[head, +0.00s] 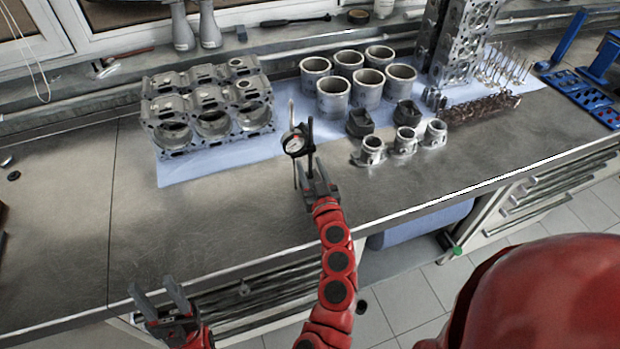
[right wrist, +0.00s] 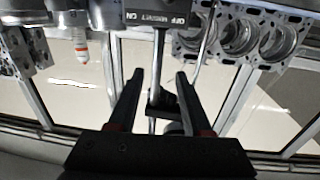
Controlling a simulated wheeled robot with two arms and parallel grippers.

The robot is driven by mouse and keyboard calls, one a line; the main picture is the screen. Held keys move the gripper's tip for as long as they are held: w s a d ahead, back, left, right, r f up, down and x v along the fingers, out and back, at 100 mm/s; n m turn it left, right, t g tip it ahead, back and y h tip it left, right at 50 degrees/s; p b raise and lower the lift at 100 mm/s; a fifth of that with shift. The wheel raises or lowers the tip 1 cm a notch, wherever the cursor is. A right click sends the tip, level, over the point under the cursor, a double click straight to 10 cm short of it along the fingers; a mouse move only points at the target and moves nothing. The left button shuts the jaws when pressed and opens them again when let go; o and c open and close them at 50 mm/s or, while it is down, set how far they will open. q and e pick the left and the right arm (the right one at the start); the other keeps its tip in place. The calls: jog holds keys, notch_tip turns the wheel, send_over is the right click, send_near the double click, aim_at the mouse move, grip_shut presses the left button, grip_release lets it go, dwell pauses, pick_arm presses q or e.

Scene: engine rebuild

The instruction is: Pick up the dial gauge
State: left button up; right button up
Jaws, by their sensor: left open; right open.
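The dial gauge (head: 296,143) stands upright on the workbench in the head view, its round white dial on a thin rod stand. My right gripper (head: 318,186) is open at the stand, just in front of it. In the right wrist view, the stand's dark magnet base (right wrist: 157,18) is at the top, and its thin metal post runs down between the spread fingers of my right gripper (right wrist: 158,82). I cannot tell whether either finger touches it. My left gripper (head: 160,302) is open and empty near the bench's front edge.
An engine block (head: 205,110) sits behind left on a blue sheet (head: 180,172). Several cylinder liners (head: 333,96) stand behind right, with pistons (head: 372,150) in front.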

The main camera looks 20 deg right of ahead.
aim_at(307, 153)
jog(key=w, duration=0.1)
jog(key=w+p, duration=0.1)
jog(key=w, duration=0.2)
jog(key=shift+d+r+p, duration=0.15)
jog(key=shift+d+p, duration=0.2)
jog(key=shift+p, duration=0.05)
jog(key=shift+w+f, duration=0.2)
jog(key=shift+w, duration=0.25)
grip_shut()
jog(key=shift+r, duration=0.1)
dwell(0.7)
